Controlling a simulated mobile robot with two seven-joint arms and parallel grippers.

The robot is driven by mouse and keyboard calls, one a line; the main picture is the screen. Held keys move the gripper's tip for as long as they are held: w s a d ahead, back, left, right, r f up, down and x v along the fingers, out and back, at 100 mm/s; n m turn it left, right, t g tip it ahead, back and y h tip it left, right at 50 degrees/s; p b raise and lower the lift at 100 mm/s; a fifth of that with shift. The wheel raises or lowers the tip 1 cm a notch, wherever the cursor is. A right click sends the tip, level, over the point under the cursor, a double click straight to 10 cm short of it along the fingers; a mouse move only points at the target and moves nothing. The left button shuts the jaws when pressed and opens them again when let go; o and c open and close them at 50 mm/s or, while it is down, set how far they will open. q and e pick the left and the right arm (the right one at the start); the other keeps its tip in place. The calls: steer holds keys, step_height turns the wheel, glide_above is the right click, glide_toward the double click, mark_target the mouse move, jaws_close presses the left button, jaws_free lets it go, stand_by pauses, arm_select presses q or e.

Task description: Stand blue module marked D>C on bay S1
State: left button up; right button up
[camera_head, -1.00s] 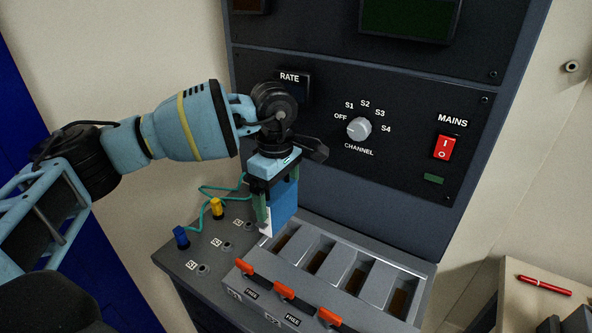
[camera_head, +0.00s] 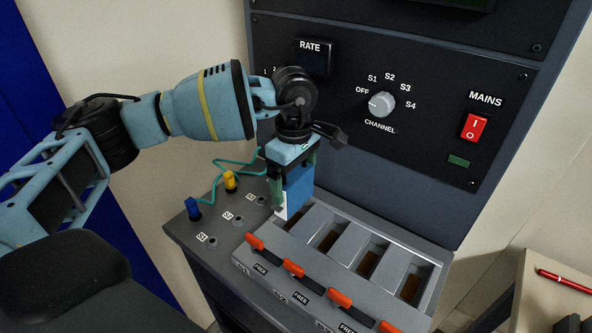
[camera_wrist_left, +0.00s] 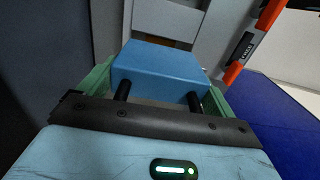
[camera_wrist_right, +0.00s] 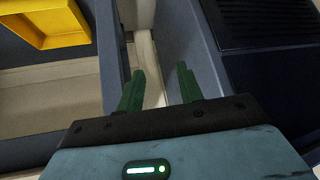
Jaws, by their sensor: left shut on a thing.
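My left gripper (camera_head: 289,196) is shut on the blue module (camera_head: 300,188) and holds it upright over the leftmost bay, S1 (camera_head: 297,226), of the grey bay block. The module has a pale face on its left side; no D>C marking is legible. Its lower end is close to the bay opening; I cannot tell whether it has entered. In the left wrist view the blue module (camera_wrist_left: 158,66) sits between the green fingers. My right gripper (camera_wrist_right: 160,78) shows only in its own wrist view, open and empty, beside a dark cabinet wall.
Orange levers (camera_head: 293,268) line the front of the bays, with FREE labels. The other bays (camera_head: 368,262) look empty. The control panel (camera_head: 430,135) rises behind; a red pen (camera_head: 565,281) lies at right.

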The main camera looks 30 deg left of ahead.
arm_select(q)
steer(key=shift+f+b, duration=0.85)
steer(key=shift+f, duration=1.25)
arm_select(e)
steer(key=shift+s+f, duration=0.15)
steer(key=shift+f, duration=0.35)
steer(key=shift+s+f, duration=0.15)
steer(key=shift+f, duration=0.35)
steer(key=shift+s, duration=0.35)
arm_select(q)
steer(key=shift+f, duration=0.1)
arm_select(e)
steer(key=shift+w, duration=0.45)
arm_select(q)
steer(key=shift+f, duration=0.4)
arm_select(e)
steer(key=shift+s+f, duration=0.15)
steer(key=shift+s, duration=0.4)
